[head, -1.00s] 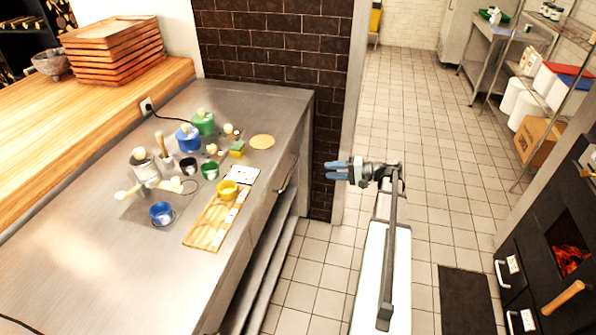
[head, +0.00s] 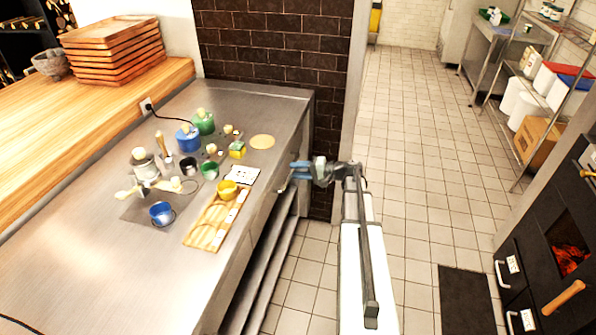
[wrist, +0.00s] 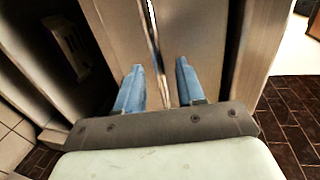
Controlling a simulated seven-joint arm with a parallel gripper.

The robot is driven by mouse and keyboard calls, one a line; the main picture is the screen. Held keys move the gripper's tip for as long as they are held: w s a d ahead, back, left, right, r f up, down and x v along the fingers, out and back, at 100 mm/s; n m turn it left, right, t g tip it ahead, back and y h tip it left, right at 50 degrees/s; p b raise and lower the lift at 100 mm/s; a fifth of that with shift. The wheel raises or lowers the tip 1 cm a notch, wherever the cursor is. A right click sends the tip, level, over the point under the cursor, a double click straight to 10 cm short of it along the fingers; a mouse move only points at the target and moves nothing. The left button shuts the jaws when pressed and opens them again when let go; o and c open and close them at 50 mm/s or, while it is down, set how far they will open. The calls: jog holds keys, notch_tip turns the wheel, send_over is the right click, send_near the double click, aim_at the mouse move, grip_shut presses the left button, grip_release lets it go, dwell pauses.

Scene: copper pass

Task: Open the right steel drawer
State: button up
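The steel counter's front face, with the right steel drawer (head: 275,203), is seen at a steep angle in the head view. Its pale bar handle (head: 283,188) shows just below and left of my fingertips. My gripper (head: 292,171) reaches in from the right, close to this face, with its two blue fingers apart. In the wrist view my open fingers (wrist: 160,84) point at steel panels, with a narrow bright bar (wrist: 152,32) running up between them. I see no clear contact with the handle. The drawer appears shut.
The steel counter top (head: 95,255) holds cups, canisters and a wooden board (head: 205,235). Open shelves lie below the drawers. A dark brick wall (head: 270,50) stands behind the counter.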

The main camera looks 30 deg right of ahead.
jog(key=shift+a, duration=0.1)
grip_shut()
dwell(0.4)
dwell(0.3)
